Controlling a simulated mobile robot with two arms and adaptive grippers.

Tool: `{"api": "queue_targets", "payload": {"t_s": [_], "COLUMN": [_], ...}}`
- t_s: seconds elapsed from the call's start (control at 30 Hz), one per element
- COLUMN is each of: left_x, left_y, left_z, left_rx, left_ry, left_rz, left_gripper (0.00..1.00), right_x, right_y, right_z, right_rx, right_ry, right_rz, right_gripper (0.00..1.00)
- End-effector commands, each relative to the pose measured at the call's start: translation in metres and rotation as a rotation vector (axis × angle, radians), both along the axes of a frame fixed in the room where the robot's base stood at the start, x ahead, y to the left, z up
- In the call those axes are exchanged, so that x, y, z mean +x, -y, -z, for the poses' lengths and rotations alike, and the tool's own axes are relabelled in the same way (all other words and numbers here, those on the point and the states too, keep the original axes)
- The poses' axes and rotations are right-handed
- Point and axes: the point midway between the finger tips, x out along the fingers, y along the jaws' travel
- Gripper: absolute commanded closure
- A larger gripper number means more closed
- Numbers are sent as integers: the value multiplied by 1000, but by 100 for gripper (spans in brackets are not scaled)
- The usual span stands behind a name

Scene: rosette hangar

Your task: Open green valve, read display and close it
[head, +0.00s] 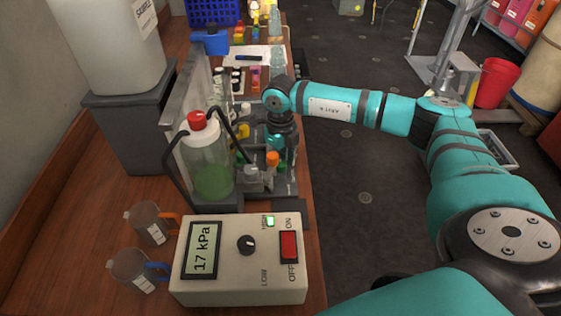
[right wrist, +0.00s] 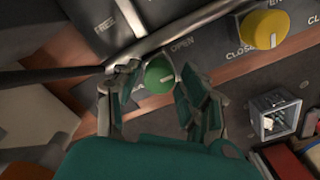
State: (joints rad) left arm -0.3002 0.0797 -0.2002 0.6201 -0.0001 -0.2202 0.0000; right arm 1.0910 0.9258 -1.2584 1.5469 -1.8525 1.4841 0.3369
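The green valve knob (right wrist: 159,74) sits on a dark panel in the right wrist view, below the word OPEN. A pale mark shows on its right side. My right gripper (right wrist: 157,84) has its fingers on both sides of the knob, and narrow gaps seem to remain. In the head view my right gripper (head: 274,141) points down among the apparatus beside the bottle, and hides the green knob. The display (head: 202,249) reads 17 kPa on a beige box (head: 240,284) at the front. My left gripper is not in view.
A yellow knob (right wrist: 264,29) is close to the right of the green one. A red-capped bottle (head: 209,165) with green liquid and dark tubes stands behind the box. Two labelled cups (head: 149,226) stand at left.

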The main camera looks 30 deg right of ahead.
Motion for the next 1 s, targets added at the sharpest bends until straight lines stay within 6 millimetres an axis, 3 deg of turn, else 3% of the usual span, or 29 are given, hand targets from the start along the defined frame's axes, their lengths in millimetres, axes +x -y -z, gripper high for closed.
{"api": "queue_targets", "payload": {"t_s": [0.33,0.47,0.8,1.0], "left_x": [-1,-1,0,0], "left_y": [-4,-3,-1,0], "left_z": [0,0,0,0], "left_rx": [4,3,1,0], "left_ry": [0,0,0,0], "left_rz": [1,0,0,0], "left_gripper": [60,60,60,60], "right_x": [0,0,0,0], "right_y": [0,0,0,0], "right_z": [0,-10,-79,-109], "right_rx": [1,1,0,0], "right_ry": [-1,2,2,2], "right_rz": [1,1,1,0], "right_gripper": [45,45,45,45]}}
